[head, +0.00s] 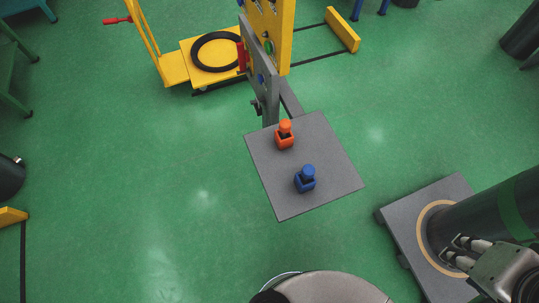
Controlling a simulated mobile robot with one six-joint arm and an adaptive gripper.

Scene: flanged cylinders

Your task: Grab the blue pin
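The blue pin (307,173) stands upright in a blue square holder (305,183) near the front middle of a grey square plate (338,168). An orange pin (285,127) stands in an orange holder (285,141) farther back on the same plate. My gripper (454,249) is at the lower right, well away from the blue pin, with its fingers pointing left. The fingers look apart, with nothing seen between them. The lower part of the blue pin is hidden inside its holder.
A grey upright panel (260,75) rises behind the plate. A yellow cart (185,68) carries a black ring (216,52) at the back. A dark cylinder (480,222) stands on a grey base (397,220) at the right. The green floor (150,190) is clear to the left.

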